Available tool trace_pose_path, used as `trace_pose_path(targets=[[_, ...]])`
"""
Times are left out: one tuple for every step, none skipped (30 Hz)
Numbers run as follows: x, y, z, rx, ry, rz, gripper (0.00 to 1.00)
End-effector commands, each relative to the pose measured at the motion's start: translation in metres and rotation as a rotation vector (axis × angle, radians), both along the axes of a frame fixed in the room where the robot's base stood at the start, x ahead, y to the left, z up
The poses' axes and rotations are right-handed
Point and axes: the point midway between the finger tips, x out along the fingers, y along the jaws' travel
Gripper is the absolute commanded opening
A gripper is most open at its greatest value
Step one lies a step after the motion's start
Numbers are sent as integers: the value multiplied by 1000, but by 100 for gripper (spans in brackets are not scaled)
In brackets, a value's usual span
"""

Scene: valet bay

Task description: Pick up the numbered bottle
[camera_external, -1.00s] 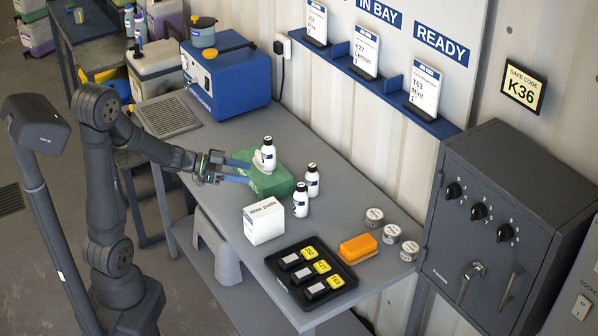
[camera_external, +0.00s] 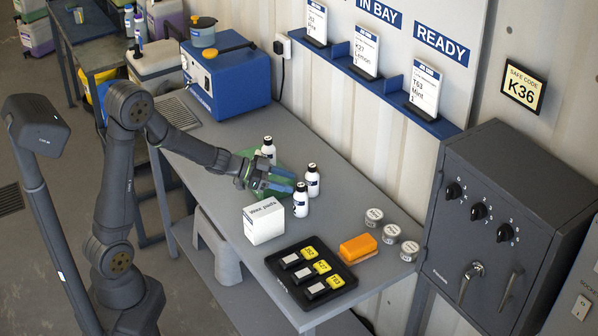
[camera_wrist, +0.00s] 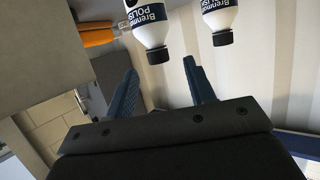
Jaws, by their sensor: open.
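Three white bottles with black caps and blue label bands show in the external view. A second bottle (camera_external: 313,181) and a third bottle (camera_external: 300,202) stand upright on the bench, just right of my fingertips. In the wrist view, my gripper (camera_wrist: 160,82) has one bottle (camera_wrist: 148,22) beyond the gap and another bottle (camera_wrist: 220,18) to the right. Their labels are cut off; I see no number.
A black tray (camera_external: 270,262) with yellow-tagged items, an orange block (camera_external: 358,248) and three round tins (camera_external: 391,233) lie to the right. A blue machine (camera_external: 230,85) is at the back left; a grey safe (camera_external: 500,220) is at right.

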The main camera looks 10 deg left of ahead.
Motion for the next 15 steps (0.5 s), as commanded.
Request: trace_pose_path(targets=[[0,-2,-1,0,0,0,50],[0,-4,-2,0,1,0,50],[1,-6,-3,1,1,-1,50],[1,-9,-4,2,2,-1,50],[1,-12,-6,2,2,-1,50],[2,-18,-7,2,1,-2,50],[3,-22,-9,1,1,-2,50],[3,-27,-11,1,1,-3,50],[4,-33,-13,1,1,-3,50],[5,-37,-14,1,1,-2,50],[6,-41,-16,1,1,-1,50],[7,-44,-17,1,1,-1,50],[7,-46,-18,1,1,0,50],[8,-47,-18,1,0,0,50],[8,-48,-18,0,0,1,50]])
